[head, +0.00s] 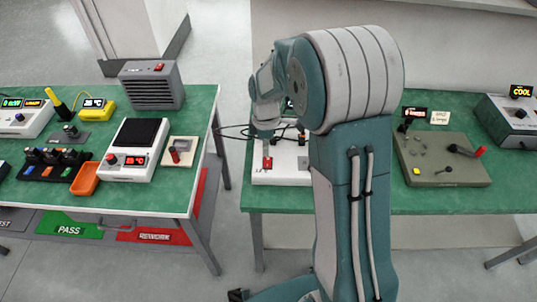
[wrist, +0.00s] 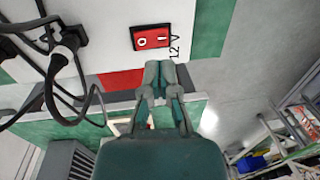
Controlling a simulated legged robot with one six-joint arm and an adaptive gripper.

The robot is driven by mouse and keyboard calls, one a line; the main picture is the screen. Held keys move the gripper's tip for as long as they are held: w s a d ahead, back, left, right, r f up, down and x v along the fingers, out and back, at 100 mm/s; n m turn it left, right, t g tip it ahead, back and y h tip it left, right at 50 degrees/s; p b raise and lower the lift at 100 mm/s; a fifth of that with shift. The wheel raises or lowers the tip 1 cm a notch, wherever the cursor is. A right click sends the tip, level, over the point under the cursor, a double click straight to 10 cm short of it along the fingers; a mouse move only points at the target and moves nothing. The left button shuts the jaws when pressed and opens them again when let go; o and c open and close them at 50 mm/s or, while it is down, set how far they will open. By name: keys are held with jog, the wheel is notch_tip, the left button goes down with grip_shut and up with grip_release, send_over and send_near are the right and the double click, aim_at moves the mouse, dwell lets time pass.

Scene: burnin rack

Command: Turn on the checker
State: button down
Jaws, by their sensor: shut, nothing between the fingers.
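A white box (head: 290,177) with a red rocker switch (head: 267,163) sits on the right green table, partly hidden by my arm. The wrist view shows the white box (wrist: 100,30) close up and its red switch (wrist: 151,37), marked 0 and 1, beside black "12 V" lettering. I cannot tell which side of the switch is pressed, nor read a label naming the checker. My gripper (wrist: 160,70) is shut and empty, its fingertips just below the switch in that view. In the head view my arm hides the fingertips.
Black cables (wrist: 66,70) plug into the white box at left in the wrist view. A grey-olive panel (head: 445,160) with a lever and a grey box (head: 512,120) reading COOL stand to the right. The left table (head: 205,135) holds several devices; a floor gap separates the tables.

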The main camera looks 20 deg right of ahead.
notch_tip(320, 180, up, 6)
jog(key=d, duration=0.1)
notch_tip(320, 180, up, 4)
send_over(270, 163)
jog(key=shift+s+a, duration=0.25)
jog(key=shift+a, duration=0.1)
jog(key=s+r+m+t, duration=0.3)
jog(key=s+m, duration=0.4)
jog(key=s, duration=0.3)
jog(key=s+r+m+t, duration=0.4)
jog(key=s+r+m, duration=0.2)
jog(key=s, duration=0.5)
jog(key=shift+d+m, duration=0.4)
jog(key=shift+m, duration=0.3)
